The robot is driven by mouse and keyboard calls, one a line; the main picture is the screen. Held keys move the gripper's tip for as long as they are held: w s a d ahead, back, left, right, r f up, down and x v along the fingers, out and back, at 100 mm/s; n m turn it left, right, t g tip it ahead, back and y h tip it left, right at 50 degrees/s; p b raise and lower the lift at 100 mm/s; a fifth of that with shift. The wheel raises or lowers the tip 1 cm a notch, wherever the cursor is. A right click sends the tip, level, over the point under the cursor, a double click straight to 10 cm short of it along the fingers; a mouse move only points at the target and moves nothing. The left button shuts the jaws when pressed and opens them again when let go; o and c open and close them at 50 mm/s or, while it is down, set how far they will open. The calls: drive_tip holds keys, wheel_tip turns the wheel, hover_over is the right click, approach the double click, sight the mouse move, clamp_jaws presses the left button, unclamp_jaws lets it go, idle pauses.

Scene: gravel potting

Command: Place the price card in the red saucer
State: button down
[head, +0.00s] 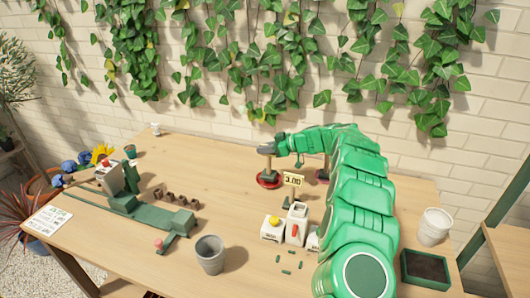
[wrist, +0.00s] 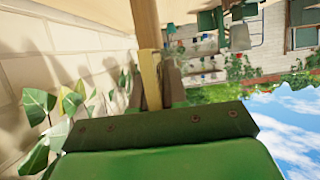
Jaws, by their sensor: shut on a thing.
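The price card (head: 293,180) reads "3.00" and stands upright on a thin stick, facing the camera in the head view. My gripper (head: 298,161) is shut on the price card near its upper part; my arm hides most of the grip. In the wrist view, a narrow wooden strip (wrist: 150,70), seen edge-on, runs up from the dark green palm and looks like the card with its stick. The red saucer (head: 268,183) lies on the table behind and left of the card, with a dark upright shape above it. The card is apart from it.
A grey pot (head: 210,254) is at the front, a white pot (head: 434,226) and dark tray (head: 425,268) at the right. A green bench tool (head: 140,205) lies left. The ivy-covered wall is close behind.

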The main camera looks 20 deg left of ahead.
drive_tip(key=shift+f, duration=1.1)
drive_tip(key=c, duration=1.2)
unclamp_jaws()
drive_tip(key=shift+o, duration=0.2)
drive_tip(key=shift+r, duration=0.55)
drive_tip(key=v, duration=1.2)
drive_tip(key=shift+f, duration=0.1)
